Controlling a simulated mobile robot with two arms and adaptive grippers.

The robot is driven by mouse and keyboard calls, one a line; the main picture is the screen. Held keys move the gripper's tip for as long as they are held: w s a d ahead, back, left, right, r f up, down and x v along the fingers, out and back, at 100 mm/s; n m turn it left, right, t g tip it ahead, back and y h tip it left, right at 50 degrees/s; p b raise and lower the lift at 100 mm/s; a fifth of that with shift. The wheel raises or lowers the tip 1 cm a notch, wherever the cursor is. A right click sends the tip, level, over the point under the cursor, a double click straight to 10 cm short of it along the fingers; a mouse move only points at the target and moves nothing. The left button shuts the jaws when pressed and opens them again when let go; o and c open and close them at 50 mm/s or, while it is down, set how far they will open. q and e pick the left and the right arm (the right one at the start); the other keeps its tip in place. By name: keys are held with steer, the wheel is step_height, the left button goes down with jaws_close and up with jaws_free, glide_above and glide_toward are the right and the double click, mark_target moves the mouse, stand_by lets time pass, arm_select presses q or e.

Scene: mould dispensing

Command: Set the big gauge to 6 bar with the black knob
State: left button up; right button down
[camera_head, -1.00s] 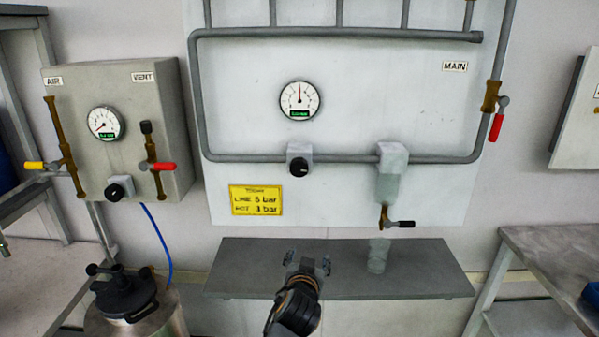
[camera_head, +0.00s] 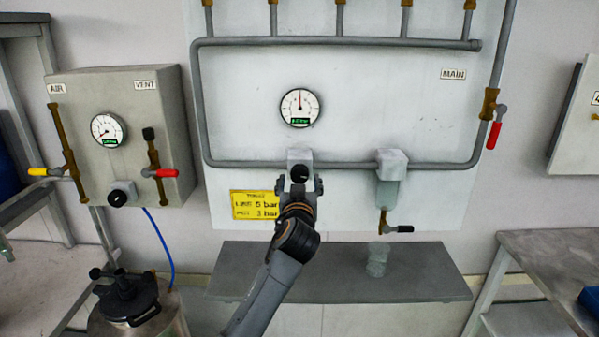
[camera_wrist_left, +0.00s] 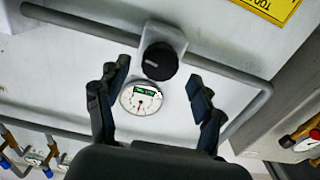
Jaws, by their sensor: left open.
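The big gauge (camera_head: 299,108) is a round white dial on the white panel, its needle pointing nearly straight up; its green display is too small to read surely. It also shows in the left wrist view (camera_wrist_left: 141,98). The black knob (camera_head: 300,173) sits below it on a grey block on the lower pipe. In the left wrist view the knob (camera_wrist_left: 160,61) carries a pale pointer line and lies just beyond the fingertips. My left gripper (camera_head: 300,186) is open in front of the knob, fingers either side, with nothing between them (camera_wrist_left: 157,85). My right gripper is out of view.
A yellow note (camera_head: 254,205) hangs left of the knob, partly behind my arm. A filter bowl (camera_head: 391,190) with a black-handled drain valve is to the right. A grey shelf (camera_head: 420,272) with a clear cup (camera_head: 378,260) is below. A smaller gauge box (camera_head: 120,95) is at left.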

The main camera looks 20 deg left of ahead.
mark_target(300, 176)
arm_select(q)
steer(key=shift+p+x, duration=0.3)
steer(key=shift+x, duration=1.5)
steer(key=c, duration=1.2)
steer(key=shift+o, duration=0.3)
steer(key=shift+m, duration=0.3)
steer(key=m, duration=0.3)
steer(key=shift+r+m+p, duration=0.1)
steer(key=shift+m+p, duration=0.25)
steer(key=shift+m, duration=0.05)
steer(key=m+p, duration=0.1)
steer(key=m, duration=0.4)
steer(key=shift+p, duration=0.3)
steer(key=shift+m, duration=0.3)
